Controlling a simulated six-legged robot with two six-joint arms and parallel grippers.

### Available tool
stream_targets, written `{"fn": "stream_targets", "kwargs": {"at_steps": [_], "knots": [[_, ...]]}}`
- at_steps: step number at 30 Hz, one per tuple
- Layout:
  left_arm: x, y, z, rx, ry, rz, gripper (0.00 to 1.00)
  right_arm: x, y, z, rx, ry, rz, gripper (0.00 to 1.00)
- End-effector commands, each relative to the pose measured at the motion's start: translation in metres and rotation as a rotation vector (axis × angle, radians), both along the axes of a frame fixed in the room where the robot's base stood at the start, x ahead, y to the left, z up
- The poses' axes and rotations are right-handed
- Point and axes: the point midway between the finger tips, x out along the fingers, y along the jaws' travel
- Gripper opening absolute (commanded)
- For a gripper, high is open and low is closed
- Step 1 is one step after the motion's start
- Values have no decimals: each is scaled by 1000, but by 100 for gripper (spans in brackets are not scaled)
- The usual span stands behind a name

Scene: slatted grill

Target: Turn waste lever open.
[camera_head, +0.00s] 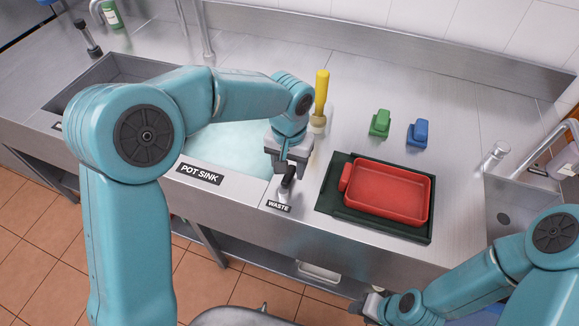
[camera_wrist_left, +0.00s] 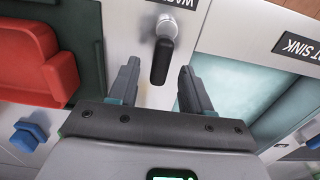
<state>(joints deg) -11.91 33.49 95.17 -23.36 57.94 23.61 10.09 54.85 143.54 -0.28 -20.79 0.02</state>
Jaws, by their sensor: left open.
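The waste lever (camera_head: 287,181) has a black handle on a metal base, beside the WASTE label (camera_head: 278,206) on the counter's front part. In the left wrist view the lever's black handle (camera_wrist_left: 161,60) points toward my gripper, lying between the lines of the two fingers. My left gripper (camera_head: 287,165) is open just above and behind the lever; its fingers (camera_wrist_left: 158,85) stand on either side of the handle's end, and I cannot tell whether they touch it. My right gripper (camera_head: 368,303) is low at the front edge, and its fingers are not clear.
The pot sink (camera_head: 228,146), full of pale water, lies left of the lever. A red tray (camera_head: 390,192) sits on a dark green mat (camera_head: 335,200) to the right. A yellow-handled brush (camera_head: 321,95), a green block (camera_head: 380,123) and a blue block (camera_head: 418,132) stand behind.

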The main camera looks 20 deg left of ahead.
Motion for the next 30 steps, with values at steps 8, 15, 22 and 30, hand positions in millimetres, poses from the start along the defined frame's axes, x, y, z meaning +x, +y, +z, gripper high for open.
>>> {"fn": "stream_targets", "kwargs": {"at_steps": [8,15,22,30], "knots": [[2,0,-17,-1,-1,1,49,0,0,1,0,-1,0,43],[2,0,-17,-1,-1,0,33,0,0,1,0,-1,0,43],[2,0,-16,0,0,0,0,0,0,1,0,-1,0,43],[2,-2,-16,0,1,-49,0,0,0,1,0,0,0,43]]}}
